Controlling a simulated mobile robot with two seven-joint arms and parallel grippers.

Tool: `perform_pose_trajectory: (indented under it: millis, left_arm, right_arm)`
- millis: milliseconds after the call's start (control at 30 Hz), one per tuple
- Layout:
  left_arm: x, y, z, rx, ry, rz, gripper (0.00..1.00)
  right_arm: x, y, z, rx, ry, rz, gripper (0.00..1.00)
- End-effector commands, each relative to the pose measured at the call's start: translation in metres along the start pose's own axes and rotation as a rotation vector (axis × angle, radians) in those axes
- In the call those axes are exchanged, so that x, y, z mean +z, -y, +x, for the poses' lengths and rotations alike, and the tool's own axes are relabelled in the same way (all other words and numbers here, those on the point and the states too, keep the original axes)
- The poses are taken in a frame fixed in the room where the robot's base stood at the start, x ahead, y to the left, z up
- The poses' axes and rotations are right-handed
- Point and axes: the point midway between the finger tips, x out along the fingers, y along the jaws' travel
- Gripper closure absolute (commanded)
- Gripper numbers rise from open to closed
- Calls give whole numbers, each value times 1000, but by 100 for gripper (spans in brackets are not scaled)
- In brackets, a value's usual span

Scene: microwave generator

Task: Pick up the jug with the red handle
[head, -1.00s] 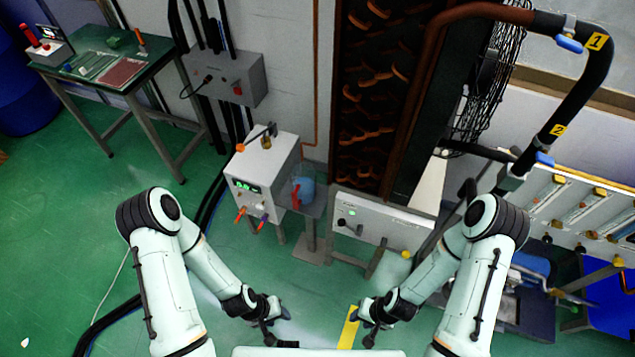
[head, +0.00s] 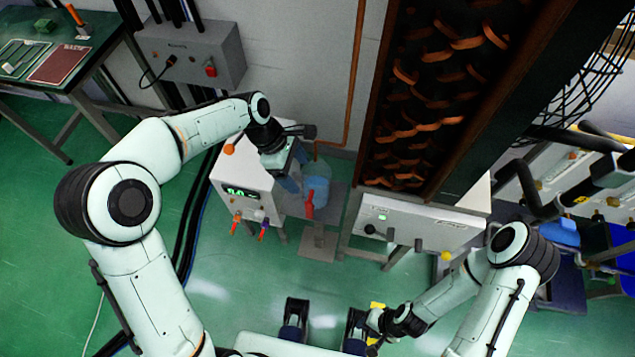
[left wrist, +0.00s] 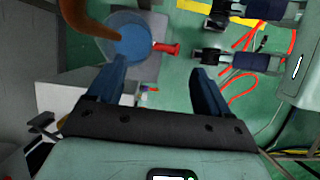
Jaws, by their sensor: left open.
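The jug (head: 318,186) is a translucent blue vessel with a red handle (head: 309,208). It stands on a small grey stand, right of the white box. My left gripper (head: 298,170) is open and empty, above and just left of the jug. In the left wrist view, the jug (left wrist: 125,42) lies beyond the fingertips, nearer the left finger. Its red handle (left wrist: 166,48) points right, into the gap between the fingers (left wrist: 158,70). No contact shows. My right gripper (head: 374,330) is low near the yellow floor mark; its jaws are too unclear to read.
The white box (head: 243,185) with a green display stands close left of the jug. A white control panel (head: 420,225) is to the right. A copper pipe (left wrist: 85,18) crosses near the jug in the left wrist view. Green floor (head: 235,295) lies open in front.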

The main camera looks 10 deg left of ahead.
Motion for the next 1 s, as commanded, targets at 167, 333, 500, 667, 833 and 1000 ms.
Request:
perform_pose_trajectory:
  millis: [167,333,500,667,833,1000]
  left_arm:
    - [-1,2,37,-7,0,0,21]
    - [-1,2,65,-6,1,0,21]
    - [-2,2,76,-4,0,1,21]
    - [-9,3,95,-7,0,-1,21]
    - [-12,3,119,-5,0,0,21]
    - [-12,3,127,-2,0,1,21]
  right_arm:
    - [1,-2,5,1,4,2,62]
    - [1,-3,8,1,3,3,62]
    - [0,-3,8,1,2,2,62]
    - [-1,-4,10,0,-1,2,62]
    - [-2,-4,12,0,-4,1,62]
    - [-2,-4,12,-1,-5,1,62]
